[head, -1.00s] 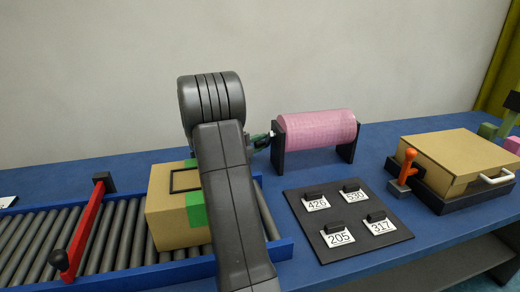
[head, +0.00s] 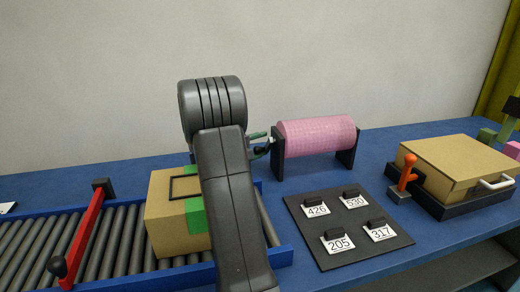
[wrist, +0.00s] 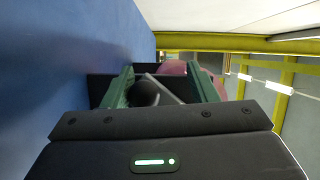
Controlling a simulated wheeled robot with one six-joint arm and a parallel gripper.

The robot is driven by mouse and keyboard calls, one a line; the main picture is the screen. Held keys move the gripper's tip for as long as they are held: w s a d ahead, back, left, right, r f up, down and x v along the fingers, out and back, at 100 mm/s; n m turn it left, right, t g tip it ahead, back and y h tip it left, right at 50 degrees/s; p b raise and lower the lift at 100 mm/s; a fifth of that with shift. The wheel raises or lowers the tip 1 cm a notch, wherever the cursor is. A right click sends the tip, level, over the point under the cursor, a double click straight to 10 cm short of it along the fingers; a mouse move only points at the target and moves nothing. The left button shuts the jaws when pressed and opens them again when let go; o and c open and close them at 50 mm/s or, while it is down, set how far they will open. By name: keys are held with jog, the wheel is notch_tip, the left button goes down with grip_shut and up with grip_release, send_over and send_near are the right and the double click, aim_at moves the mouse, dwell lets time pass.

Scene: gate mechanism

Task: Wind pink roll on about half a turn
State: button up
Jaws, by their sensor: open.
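The pink roll (head: 316,136) lies level between two black posts (head: 277,158) on the blue table. It also shows partly in the wrist view (wrist: 173,68), behind the fingers. A crank with a dark knob (wrist: 146,92) and a grey arm (wrist: 170,87) is at the roll's near end. My gripper (wrist: 160,85) is open, with its green fingers on either side of the knob. A gap shows between the knob and the right finger; contact with the left finger is unclear. In the head view my gripper (head: 261,148) is at the roll's left end, partly hidden by my arm.
A roller conveyor (head: 130,240) with a red bar (head: 85,232) and a cardboard box (head: 170,225) is at left. A black panel (head: 350,245) with numbered tags lies in front of the roll. A box in a dark tray (head: 450,205) with an orange lever (head: 407,172) is at right.

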jog(key=o, duration=0.8)
jog(key=r, duration=0.4)
jog(key=w+r, duration=0.1)
jog(key=r, duration=0.1)
jog(key=shift+w+a+r+p, duration=0.1)
jog(key=shift+r+p, duration=0.2)
jog(key=s+r, duration=0.1)
jog(key=r, duration=0.1)
jog(key=shift+s+d+r, duration=0.35)
jog(key=shift+r, duration=0.05)
jog(key=c, duration=0.8)
jog(key=shift+d, duration=0.1)
jog(key=shift+w+f, duration=0.15)
jog(key=shift+f, duration=0.1)
jog(key=shift+a, duration=0.2)
jog(key=shift+f, duration=0.45)
notch_tip(320, 180, down, 10)
jog(key=shift+a+r+b, duration=0.1)
jog(key=shift+a+b, duration=0.05)
jog(key=shift+b, duration=0.25)
jog(key=shift+r+p, duration=0.25)
jog(key=shift+p, duration=0.2)
